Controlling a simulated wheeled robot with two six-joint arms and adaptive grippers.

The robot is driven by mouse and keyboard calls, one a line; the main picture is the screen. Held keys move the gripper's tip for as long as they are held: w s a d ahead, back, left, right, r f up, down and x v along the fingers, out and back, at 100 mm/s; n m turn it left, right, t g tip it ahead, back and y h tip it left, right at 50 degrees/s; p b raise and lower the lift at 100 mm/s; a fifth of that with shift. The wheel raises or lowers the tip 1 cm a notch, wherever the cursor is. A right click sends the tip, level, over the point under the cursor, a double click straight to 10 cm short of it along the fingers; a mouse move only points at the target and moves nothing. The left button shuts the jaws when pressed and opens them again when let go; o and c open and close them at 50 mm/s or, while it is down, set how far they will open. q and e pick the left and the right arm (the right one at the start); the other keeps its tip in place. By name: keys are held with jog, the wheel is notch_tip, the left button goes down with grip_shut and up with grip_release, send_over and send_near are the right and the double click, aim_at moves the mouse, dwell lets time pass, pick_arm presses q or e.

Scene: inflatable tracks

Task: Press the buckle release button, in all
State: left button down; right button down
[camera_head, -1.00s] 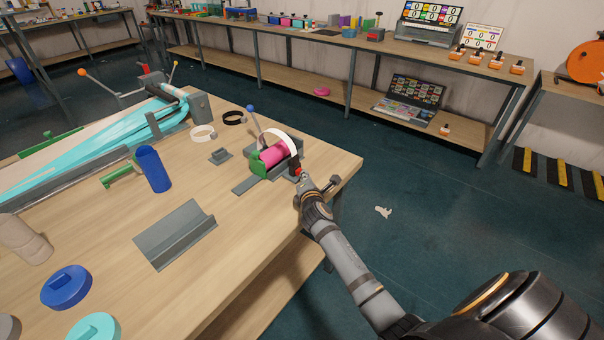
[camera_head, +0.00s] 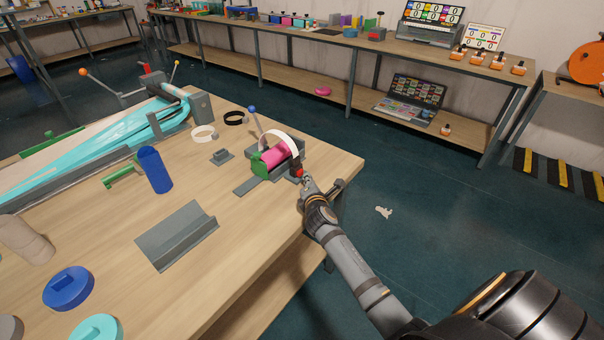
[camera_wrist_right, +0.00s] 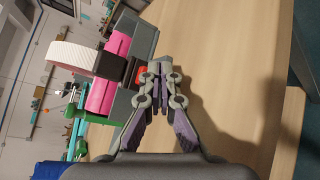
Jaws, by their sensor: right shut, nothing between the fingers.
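The red button (camera_head: 297,170) sits at the right end of a grey fixture (camera_head: 259,178) near the table's right edge. The fixture holds a pink roller (camera_head: 273,155) with a white band (camera_head: 291,145) around it. In the right wrist view the red button (camera_wrist_right: 141,74) is just left of my fingertips. My right gripper (camera_head: 306,183) is shut and empty, its tips close beside the button. The right wrist view shows the gripper (camera_wrist_right: 160,68) with fingers together; I cannot tell whether they touch the button. My left gripper is not in view.
A black ring (camera_head: 234,118) lies behind. The table's front right is clear.

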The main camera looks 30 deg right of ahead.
aim_at(322, 187)
jog(key=shift+s+d, duration=0.15)
jog(key=shift+s, duration=0.05)
jog(key=shift+s+d+p, duration=0.25)
jog(key=shift+s+d, duration=0.05)
jog(key=shift+s, duration=0.45)
jog(key=shift+s+d+p, duration=0.25)
jog(key=shift+s+d, duration=0.05)
jog(key=shift+s, duration=0.45)
jog(key=shift+s+d+p, duration=0.25)
jog(key=shift+s+d, duration=0.05)
jog(key=shift+s, duration=0.45)
